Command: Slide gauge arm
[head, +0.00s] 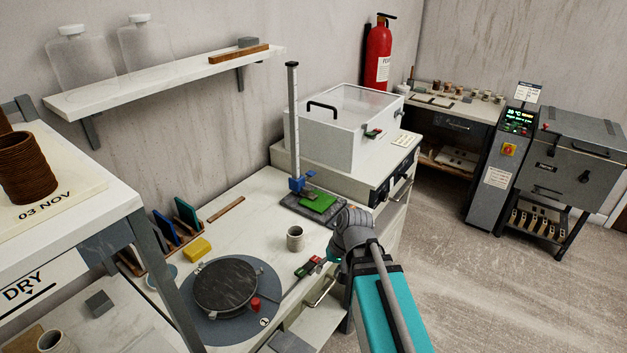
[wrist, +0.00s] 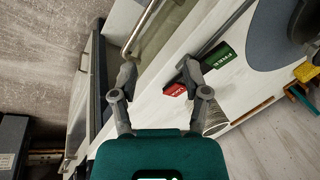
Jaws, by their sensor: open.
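A thin dark rod (head: 293,285) lies beside the potter's wheel (head: 225,285), with a red and green labelled block (head: 308,266) near its end. I cannot tell which is the gauge arm. In the head view, my wrist partly hides my gripper (head: 322,262).
A grey cup (head: 295,239) stands on the bench behind the block. A yellow sponge (head: 197,249) and a tool rack (head: 165,235) are at the back left. A drawer handle (head: 320,291) projects at the bench front.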

